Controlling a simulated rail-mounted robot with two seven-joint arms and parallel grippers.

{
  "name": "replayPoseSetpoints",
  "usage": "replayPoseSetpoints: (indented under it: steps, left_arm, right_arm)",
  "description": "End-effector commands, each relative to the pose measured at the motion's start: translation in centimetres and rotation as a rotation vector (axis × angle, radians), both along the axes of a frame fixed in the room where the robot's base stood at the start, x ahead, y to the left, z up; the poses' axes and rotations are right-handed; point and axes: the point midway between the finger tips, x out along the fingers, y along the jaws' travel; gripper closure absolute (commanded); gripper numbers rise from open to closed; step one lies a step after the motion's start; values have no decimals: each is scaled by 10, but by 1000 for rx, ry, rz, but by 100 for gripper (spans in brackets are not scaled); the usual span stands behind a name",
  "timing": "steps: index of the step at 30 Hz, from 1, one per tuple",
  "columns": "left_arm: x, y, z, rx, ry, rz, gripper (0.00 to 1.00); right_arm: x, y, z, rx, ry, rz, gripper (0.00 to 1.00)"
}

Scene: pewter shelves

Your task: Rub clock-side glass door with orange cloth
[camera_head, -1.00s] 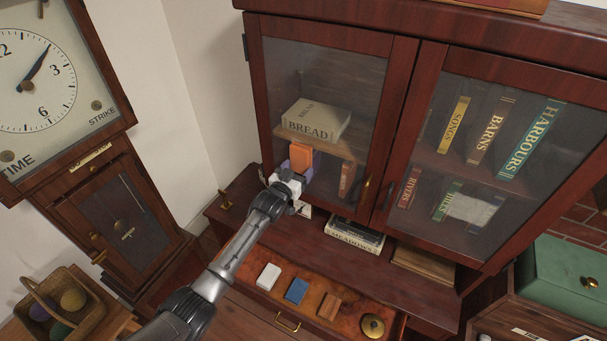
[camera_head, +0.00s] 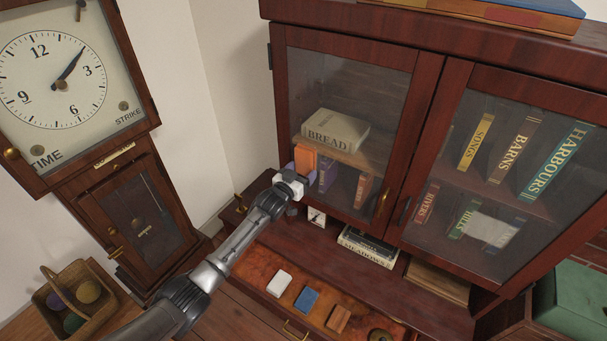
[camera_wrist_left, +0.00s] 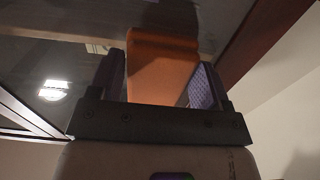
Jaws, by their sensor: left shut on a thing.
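The orange cloth (camera_head: 305,160) is held at the lower left part of the clock-side glass door (camera_head: 352,80), the left door of the dark red cabinet. My left gripper (camera_head: 298,170) is shut on it. In the wrist view the orange cloth (camera_wrist_left: 160,68) stands up between the purple finger pads of my left gripper (camera_wrist_left: 160,88), in front of the pane. I cannot tell whether the cloth touches the glass. The door looks closed. My right gripper is not in view.
The tall clock (camera_head: 60,85) stands at the left. Behind the glass are a BREAD book (camera_head: 335,130) and other books. Below, an open drawer holds a white block (camera_head: 279,283), a blue block (camera_head: 306,299) and a brown block (camera_head: 338,318). A basket (camera_head: 75,295) sits lower left.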

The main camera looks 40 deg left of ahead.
Motion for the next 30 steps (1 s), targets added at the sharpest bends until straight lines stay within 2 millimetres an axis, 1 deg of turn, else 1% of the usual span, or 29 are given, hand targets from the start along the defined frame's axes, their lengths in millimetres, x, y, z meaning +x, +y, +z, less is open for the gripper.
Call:
replayPoseSetpoints:
  steps: [1,6,10,15,21,30]
  left_arm:
    - [0,0,7,-1,-1,0,52]
    - [-1,-1,16,-1,0,-1,52]
    - [-1,-7,15,-3,1,-2,52]
    - [2,-22,15,-4,1,-2,52]
    - [4,-34,14,-4,0,-2,52]
    - [5,-45,15,-2,-1,-3,52]
  right_arm:
    - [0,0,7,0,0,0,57]
    - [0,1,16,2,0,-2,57]
    - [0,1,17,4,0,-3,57]
    - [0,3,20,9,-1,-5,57]
    - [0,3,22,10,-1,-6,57]
    - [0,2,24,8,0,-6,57]
